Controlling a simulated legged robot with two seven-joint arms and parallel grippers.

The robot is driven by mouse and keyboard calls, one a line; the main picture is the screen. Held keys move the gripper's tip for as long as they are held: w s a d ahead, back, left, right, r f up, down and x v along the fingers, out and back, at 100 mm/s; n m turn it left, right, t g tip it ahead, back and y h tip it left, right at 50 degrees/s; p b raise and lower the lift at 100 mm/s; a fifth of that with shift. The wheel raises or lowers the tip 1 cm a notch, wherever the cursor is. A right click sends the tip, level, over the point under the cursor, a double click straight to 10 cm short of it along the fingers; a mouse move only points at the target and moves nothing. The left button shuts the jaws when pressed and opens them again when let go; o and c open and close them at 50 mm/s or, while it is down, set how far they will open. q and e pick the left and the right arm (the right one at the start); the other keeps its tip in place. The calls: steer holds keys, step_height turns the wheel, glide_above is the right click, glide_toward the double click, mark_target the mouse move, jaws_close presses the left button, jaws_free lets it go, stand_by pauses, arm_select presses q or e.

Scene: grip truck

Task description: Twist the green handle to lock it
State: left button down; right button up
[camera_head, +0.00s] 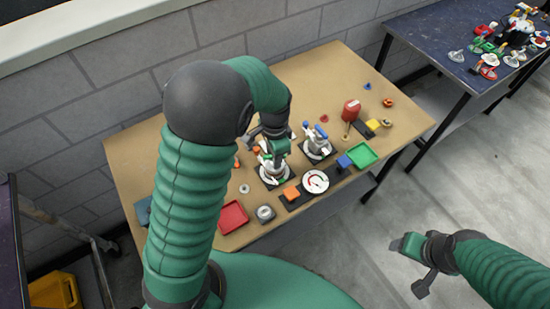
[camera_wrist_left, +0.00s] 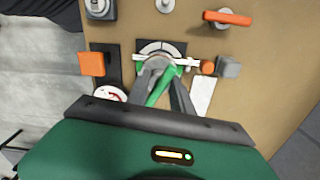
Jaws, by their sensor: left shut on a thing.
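The green handle (camera_wrist_left: 159,90) shows in the left wrist view between the two dark fingers of my left gripper (camera_wrist_left: 165,92), which is shut on it. It slants over a round grey fitting on a dark plate with a white, marked arc (camera_wrist_left: 160,47) behind it. In the head view, my left gripper (camera_head: 272,148) reaches down onto this fixture near the middle of the table, and the arm and gripper hide most of the handle. My right gripper (camera_head: 412,264) is open and empty, out over the floor at the right.
The brown table (camera_head: 300,85) holds a second fixture (camera_head: 317,145) just right of the gripper, a red tray (camera_head: 233,217), a green tray (camera_head: 361,155), a round white gauge (camera_head: 315,182) and an orange block (camera_head: 291,194). A dark table (camera_head: 440,30) stands at back right.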

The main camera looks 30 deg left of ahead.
arm_select(q)
steer(key=m, duration=0.4)
steer(key=shift+w+a+r+p, duration=0.1)
steer(key=shift+r+p, duration=0.05)
steer(key=shift+p, duration=0.25)
steer(key=shift+r+m+p, duration=0.1)
steer(key=shift+m+p, duration=0.4)
steer(key=shift+m, duration=0.7)
steer(key=shift+m+p, duration=0.35)
steer(key=shift+m, duration=0.35)
steer(key=m+p, duration=0.4)
steer(key=m, duration=0.2)
steer(key=shift+w+r+p, duration=0.1)
steer(key=shift+p, duration=0.2)
steer(key=shift+f+m, duration=0.3)
steer(key=c, duration=1.5)
jaws_free()
steer(key=shift+o, duration=0.5)
steer(key=shift+d, duration=0.2)
